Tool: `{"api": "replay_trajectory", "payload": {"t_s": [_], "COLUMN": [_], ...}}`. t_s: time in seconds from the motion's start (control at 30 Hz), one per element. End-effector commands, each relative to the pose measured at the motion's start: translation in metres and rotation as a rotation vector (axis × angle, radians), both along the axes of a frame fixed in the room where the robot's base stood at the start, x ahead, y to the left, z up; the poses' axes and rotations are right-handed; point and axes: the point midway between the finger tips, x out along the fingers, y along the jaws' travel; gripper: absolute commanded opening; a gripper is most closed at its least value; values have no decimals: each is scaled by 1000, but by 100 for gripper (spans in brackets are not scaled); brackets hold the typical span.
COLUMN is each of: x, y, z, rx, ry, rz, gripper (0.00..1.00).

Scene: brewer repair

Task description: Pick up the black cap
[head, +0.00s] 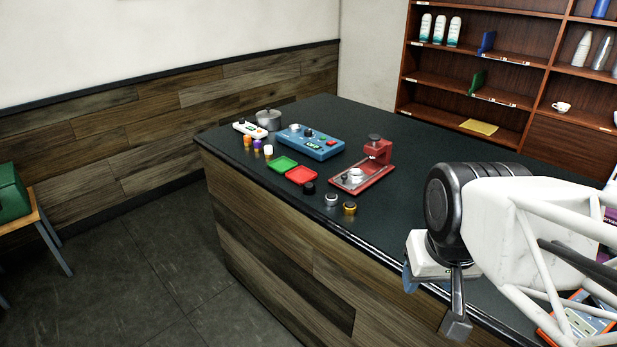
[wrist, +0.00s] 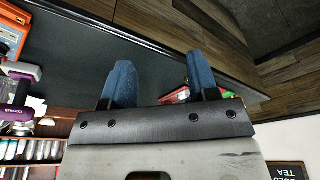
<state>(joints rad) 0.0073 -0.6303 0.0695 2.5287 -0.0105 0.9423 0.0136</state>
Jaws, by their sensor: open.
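The black cap (head: 308,188) is a small dark round piece on the dark counter top (head: 400,236), near its front edge. It sits just in front of the red tray (head: 301,175) and left of a silver cap (head: 331,200) and a gold cap (head: 349,209). My gripper (head: 409,280) is to the right of the caps, at the counter's front edge, apart from them. In the wrist view its two blue fingers (wrist: 160,78) are spread with nothing between them. I cannot make out the black cap in the wrist view.
A green tray (head: 282,163), a blue device (head: 310,142), a red press (head: 362,172), a metal pot (head: 268,119) and small bottles (head: 257,146) stand further left or back. An orange box (head: 580,318) is right, partly behind my arm. Counter between gripper and gold cap is clear.

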Motion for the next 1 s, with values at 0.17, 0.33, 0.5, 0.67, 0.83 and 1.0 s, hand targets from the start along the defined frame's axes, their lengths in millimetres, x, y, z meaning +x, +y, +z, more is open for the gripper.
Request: {"api": "replay_trajectory", "payload": {"t_s": [0.17,0.33,0.5,0.67,0.83,1.0], "x": [14,43,84,124,167,210], "y": [2,6,13,21,31,43], "z": [5,14,24,30,33,32], "rx": [-5,-16,-32,-45,-58,-71], "ry": [7,22,39,57,73,90], "rz": [32,96,184,273,366,460], "gripper": [54,54,54,54,54,54]}}
